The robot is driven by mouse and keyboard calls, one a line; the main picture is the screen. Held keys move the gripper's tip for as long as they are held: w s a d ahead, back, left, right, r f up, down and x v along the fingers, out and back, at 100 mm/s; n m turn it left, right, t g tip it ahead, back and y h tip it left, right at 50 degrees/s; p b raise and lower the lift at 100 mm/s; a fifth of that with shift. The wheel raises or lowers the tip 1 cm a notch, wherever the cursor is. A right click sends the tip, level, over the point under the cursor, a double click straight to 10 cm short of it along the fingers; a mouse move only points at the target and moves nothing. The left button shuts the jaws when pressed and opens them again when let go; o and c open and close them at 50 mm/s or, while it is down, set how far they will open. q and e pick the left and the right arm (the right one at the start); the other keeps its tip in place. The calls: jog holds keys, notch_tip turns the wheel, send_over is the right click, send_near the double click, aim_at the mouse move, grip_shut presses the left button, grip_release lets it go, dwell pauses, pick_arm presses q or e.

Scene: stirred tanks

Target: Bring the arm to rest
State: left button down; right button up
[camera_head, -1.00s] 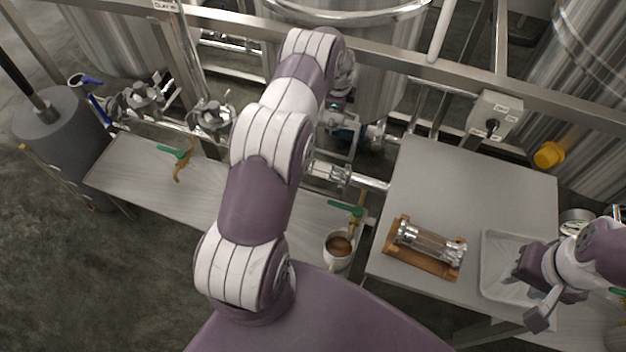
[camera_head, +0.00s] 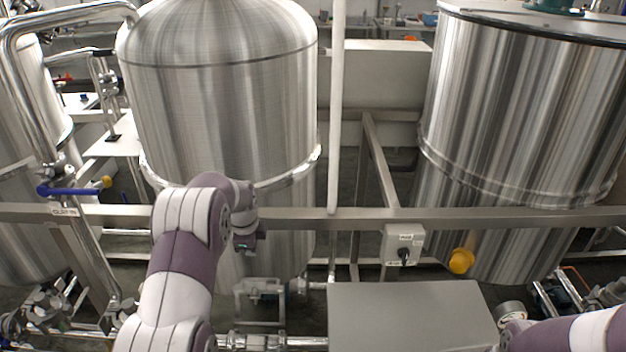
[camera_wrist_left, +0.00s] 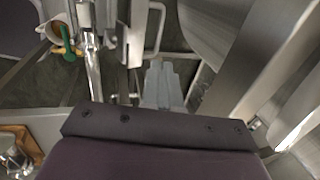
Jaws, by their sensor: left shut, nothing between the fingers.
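My left arm (camera_head: 180,265) rises from the bottom left in the head view and is bent at its top. My left gripper (camera_head: 250,240) hangs in front of the middle steel tank, near the horizontal frame rail. In the left wrist view its fingers (camera_wrist_left: 161,86) are together, with nothing held. My right arm (camera_head: 570,334) shows at the bottom right corner of the head view; its gripper is out of the picture.
A steel rail (camera_head: 340,217) crosses before the tanks (camera_head: 220,110). A grey switch box (camera_head: 403,245) and yellow cap (camera_head: 460,261) sit beyond the grey table (camera_head: 410,315).

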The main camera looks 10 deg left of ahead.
pick_arm(q)
jog(key=s+n, duration=0.1)
jog(key=n, duration=0.1)
jog(key=s+d+f+n, duration=0.1)
jog(key=n, duration=0.1)
jog(key=s+f+n, duration=0.1)
jog(key=shift+s+d+f+n+g, duration=0.15)
jog(key=shift+f+n+g, duration=0.15)
jog(key=shift+n, duration=0.1)
jog(key=s+d+r+n, duration=0.2)
jog(key=s+d+n, duration=0.1)
jog(key=s, duration=0.5)
jog(key=s+d+r+n, duration=0.3)
jog(key=s+d, duration=0.2)
jog(key=s, duration=0.4)
jog(key=s+d+r+n, duration=0.3)
jog(key=s+d, duration=0.1)
jog(key=s, duration=0.4)
jog(key=shift+s+d+g+h, duration=0.2)
jog(key=shift+d+g+h, duration=0.05)
jog(key=shift+g+h, duration=0.15)
jog(key=shift+s, duration=0.1)
jog(key=shift+a, duration=0.1)
